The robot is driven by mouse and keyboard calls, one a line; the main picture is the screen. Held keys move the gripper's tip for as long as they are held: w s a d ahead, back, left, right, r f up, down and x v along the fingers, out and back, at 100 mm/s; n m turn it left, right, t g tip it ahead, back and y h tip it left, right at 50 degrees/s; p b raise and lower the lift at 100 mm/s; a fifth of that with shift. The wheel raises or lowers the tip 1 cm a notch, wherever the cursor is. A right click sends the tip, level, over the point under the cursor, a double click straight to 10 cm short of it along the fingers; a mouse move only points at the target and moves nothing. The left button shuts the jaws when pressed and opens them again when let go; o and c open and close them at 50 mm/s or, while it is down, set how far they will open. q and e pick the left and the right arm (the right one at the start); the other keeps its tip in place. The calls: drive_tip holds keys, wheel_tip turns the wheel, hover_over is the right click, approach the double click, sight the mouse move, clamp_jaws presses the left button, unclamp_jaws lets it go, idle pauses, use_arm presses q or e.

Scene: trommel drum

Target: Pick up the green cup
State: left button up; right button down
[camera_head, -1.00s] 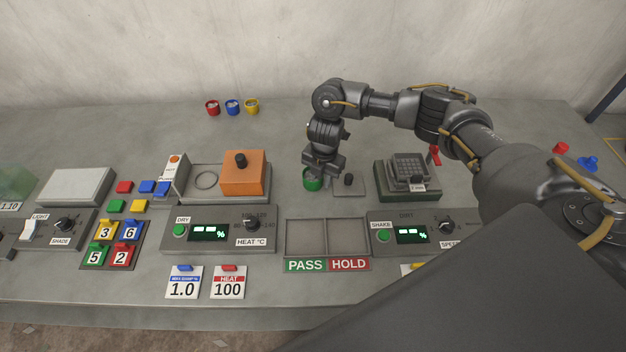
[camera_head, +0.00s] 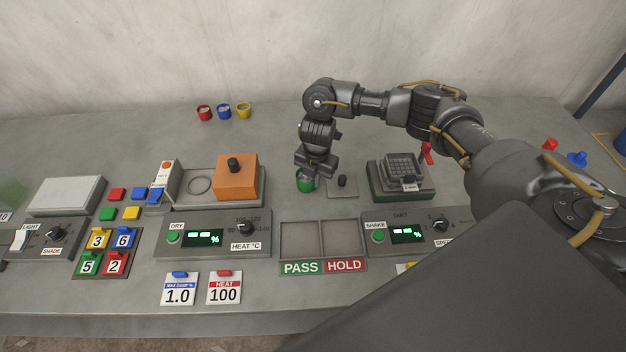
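The green cup (camera_head: 305,185) stands on the table, left of a small grey plate with a dark knob. My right gripper (camera_head: 309,177) points down at the cup, with its fingers at the cup's top. The gripper hides part of the cup's rim and inside. The fingers are small and dark here, so I cannot tell whether they are open or closed on the cup. The cup appears upright and on the table. My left gripper is not in view.
Red (camera_head: 204,112), blue (camera_head: 224,111) and yellow (camera_head: 243,111) cups stand at the back. An orange block (camera_head: 236,178) is to the left, a dark sieve box (camera_head: 402,175) to the right. The PASS/HOLD tray (camera_head: 320,240) lies in front.

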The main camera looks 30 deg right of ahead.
drive_tip(key=r, duration=0.4)
drive_tip(key=shift+s+a, duration=0.15)
drive_tip(key=shift+s, duration=0.2)
drive_tip(key=s+a+r, duration=0.5)
drive_tip(key=s+r, duration=0.4)
drive_tip(key=s, duration=0.3)
drive_tip(key=w+a+r+m, duration=0.2)
drive_tip(key=a+r+m, duration=0.1)
drive_tip(key=a+m, duration=0.4)
drive_tip(key=w+a+r+m, duration=0.2)
drive_tip(key=a+r+m, duration=0.1)
drive_tip(key=a+m, duration=0.4)
drive_tip(key=shift+a, duration=0.8)
